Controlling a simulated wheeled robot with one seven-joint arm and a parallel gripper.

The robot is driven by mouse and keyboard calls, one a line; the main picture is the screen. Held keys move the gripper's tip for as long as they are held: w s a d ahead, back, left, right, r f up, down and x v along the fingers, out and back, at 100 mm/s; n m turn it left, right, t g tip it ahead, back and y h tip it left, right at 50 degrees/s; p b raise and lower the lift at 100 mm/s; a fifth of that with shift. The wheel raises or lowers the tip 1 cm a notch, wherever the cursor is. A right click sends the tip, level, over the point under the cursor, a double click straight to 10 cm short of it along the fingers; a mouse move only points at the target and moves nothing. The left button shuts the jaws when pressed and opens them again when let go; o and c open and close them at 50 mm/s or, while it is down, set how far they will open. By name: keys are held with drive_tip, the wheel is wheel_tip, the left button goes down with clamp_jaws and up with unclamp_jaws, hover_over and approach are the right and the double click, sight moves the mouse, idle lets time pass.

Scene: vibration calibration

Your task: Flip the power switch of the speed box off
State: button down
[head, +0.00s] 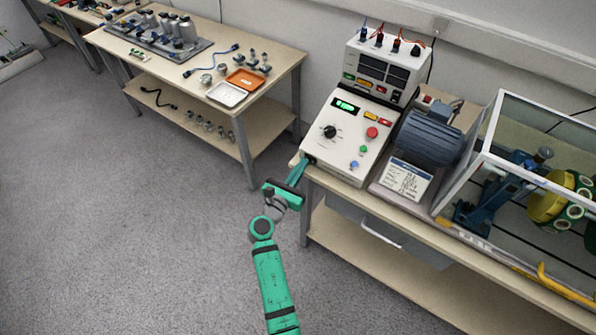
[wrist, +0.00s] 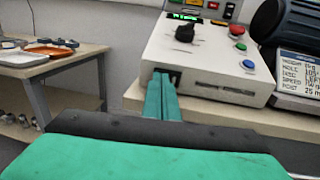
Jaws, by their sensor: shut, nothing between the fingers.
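The speed box (head: 345,150) is a pale console with a lit green display, a black knob, and red, green and blue buttons. It stands at the left end of the right-hand bench. Its lower front also shows in the wrist view (wrist: 215,62). A small black power switch (wrist: 175,76) is on its front face at the lower left, partly hidden behind my fingertips. My gripper (head: 301,166) is shut and empty, its green fingers pointing at that switch corner. In the wrist view the fingertips (wrist: 162,80) are at or very near the switch; contact and switch position cannot be told.
A blue-grey motor (head: 430,137) with a label plate stands right of the box. A glass-walled guard (head: 490,150) covers a machine further right. The bench front edge (head: 400,222) runs below the box. Open floor (head: 150,230) lies to the left.

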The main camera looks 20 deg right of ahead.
drive_tip(key=shift+w, duration=0.1)
drive_tip(key=shift+w+d, duration=0.1)
idle(0.4)
drive_tip(key=s+a, duration=0.7)
drive_tip(key=a, duration=0.5)
drive_tip(key=shift+a, duration=0.2)
drive_tip(key=shift+s+f, duration=0.1)
drive_tip(key=shift+s, duration=0.05)
